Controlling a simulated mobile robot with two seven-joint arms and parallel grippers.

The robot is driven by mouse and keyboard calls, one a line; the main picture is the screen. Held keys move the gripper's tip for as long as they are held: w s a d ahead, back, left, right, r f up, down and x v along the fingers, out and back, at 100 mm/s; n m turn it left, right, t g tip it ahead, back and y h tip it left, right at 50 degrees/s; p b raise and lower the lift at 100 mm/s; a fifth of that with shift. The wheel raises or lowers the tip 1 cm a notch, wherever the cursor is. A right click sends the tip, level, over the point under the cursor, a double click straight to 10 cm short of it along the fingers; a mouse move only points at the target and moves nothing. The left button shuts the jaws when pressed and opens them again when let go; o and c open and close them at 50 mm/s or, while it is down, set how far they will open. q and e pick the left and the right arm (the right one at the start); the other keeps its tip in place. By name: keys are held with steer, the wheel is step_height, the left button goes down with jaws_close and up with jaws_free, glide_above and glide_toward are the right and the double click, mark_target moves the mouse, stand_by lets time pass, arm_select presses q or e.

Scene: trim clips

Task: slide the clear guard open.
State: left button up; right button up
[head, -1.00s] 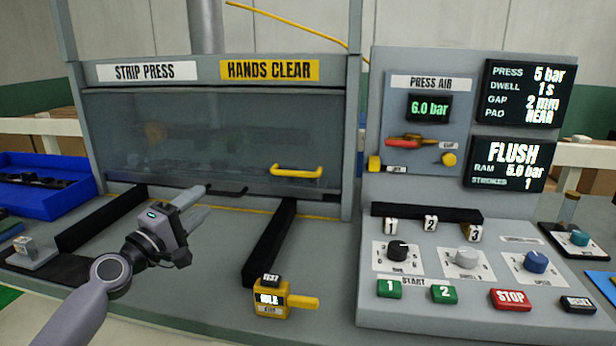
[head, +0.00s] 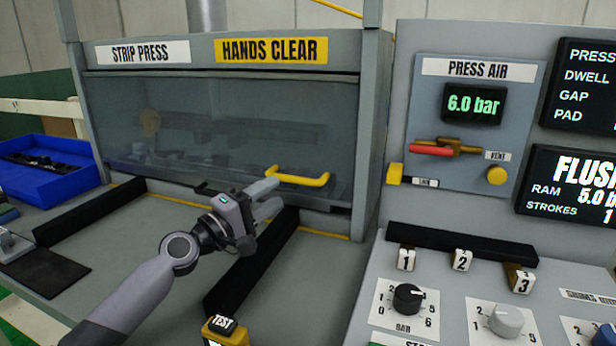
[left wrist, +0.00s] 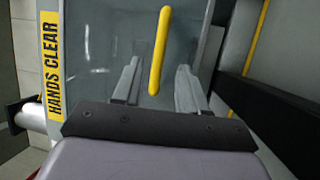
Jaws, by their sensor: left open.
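The clear guard (head: 200,115) is a see-through panel across the front of the strip press and hangs down over its opening. Its yellow handle (head: 302,180) is at the panel's lower right. My left gripper (head: 268,194) is open and empty, just in front of and left of the handle. In the left wrist view the handle (left wrist: 160,45) runs lengthwise between the open fingers (left wrist: 157,85), ahead of them. I cannot tell whether the fingers touch it. My right gripper is not in view.
Two black rails (head: 255,255) run forward from the press. A control panel (head: 460,290) with knobs and an air unit with a red lever (head: 432,150) stand at right. A blue bin (head: 40,180) stands at left. A yellow TEST block (head: 225,330) sits at the front.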

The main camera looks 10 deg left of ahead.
mark_target(292, 182)
arm_select(q)
steer(key=shift+b+x, duration=0.6)
steer(key=shift+x, duration=3)
jaws_close()
